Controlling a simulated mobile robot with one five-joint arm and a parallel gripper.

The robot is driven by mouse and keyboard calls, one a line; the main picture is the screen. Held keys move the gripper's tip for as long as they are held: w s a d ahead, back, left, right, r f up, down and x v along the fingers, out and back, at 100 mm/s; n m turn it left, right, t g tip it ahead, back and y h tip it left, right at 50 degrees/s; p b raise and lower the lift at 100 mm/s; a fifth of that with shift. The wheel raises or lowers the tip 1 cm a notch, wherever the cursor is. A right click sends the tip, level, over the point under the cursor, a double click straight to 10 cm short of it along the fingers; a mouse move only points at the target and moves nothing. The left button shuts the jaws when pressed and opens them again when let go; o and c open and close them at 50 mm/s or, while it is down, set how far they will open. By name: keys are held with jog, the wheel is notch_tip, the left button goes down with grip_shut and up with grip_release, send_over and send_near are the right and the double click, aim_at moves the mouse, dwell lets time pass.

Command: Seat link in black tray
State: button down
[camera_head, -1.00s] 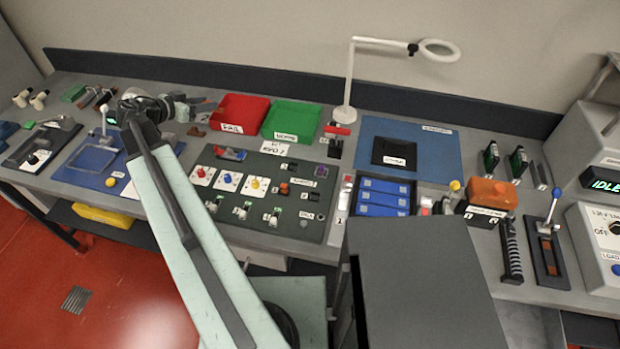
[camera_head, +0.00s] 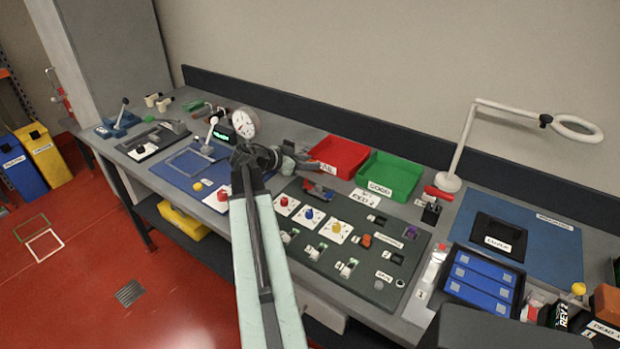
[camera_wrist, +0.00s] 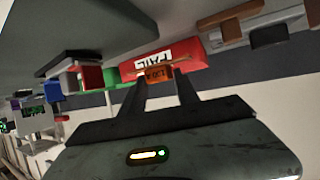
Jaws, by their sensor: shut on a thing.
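In the head view my gripper (camera_head: 290,163) is over the bench, left of the red bin; the held piece is too small to make out there. A black tray (camera_head: 487,226) with a white label lies on the blue mat at the right, well apart from my gripper. Just in front of it, a dark tray (camera_head: 452,262) holds three blue blocks (camera_head: 480,279). I cannot tell which of these is the task's tray.
The red bin (camera_head: 338,157) and green bin (camera_head: 390,176) stand at the back. A dark board (camera_head: 330,275) with several coloured knobs and small parts lies in front. A white magnifier lamp (camera_head: 462,150) rises at the right. Red floor is open at the left.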

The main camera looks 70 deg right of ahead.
notch_tip(320, 180, down, 4)
jog(key=b, duration=0.3)
jog(key=shift+b, duration=0.35)
jog(key=shift+r, duration=0.3)
jog(key=shift+f, duration=0.2)
jog(key=c, duration=0.9)
grip_release()
jog(key=shift+r, duration=0.1)
